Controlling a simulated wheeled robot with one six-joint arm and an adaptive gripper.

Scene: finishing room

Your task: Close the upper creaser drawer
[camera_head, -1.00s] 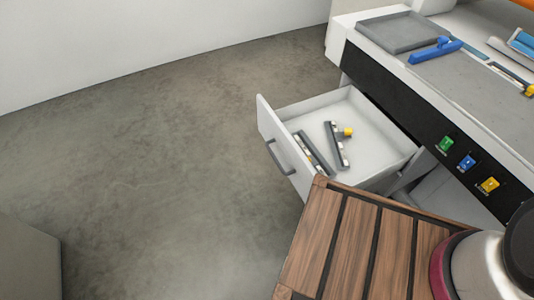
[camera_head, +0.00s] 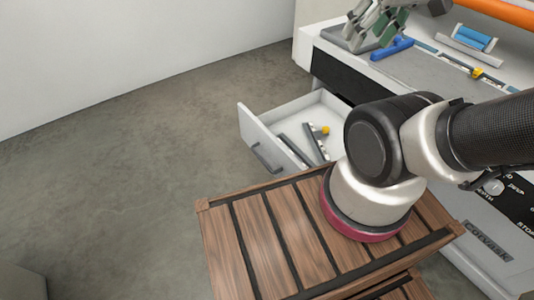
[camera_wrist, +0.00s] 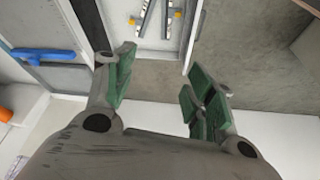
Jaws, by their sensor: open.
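The upper creaser drawer (camera_head: 262,137) is white and pulled out from the creaser (camera_head: 330,68), with a dark grey handle (camera_head: 266,158) on its front. Grey bars with a yellow part (camera_head: 325,131) lie inside it. My gripper (camera_head: 385,22) is at the top of the head view, above the creaser's table near the grey tray, apart from the drawer. In the wrist view my gripper (camera_wrist: 160,95) has its green-padded fingers spread, with nothing between them. The open drawer (camera_wrist: 187,30) shows beyond the fingers. My arm hides the drawer's right part in the head view.
A slatted wooden surface (camera_head: 265,240) stands close in front of the drawer. A blue tool (camera_head: 392,48) and a grey tray (camera_head: 340,38) lie on the creaser's table. The concrete floor (camera_head: 120,160) left of the drawer is clear.

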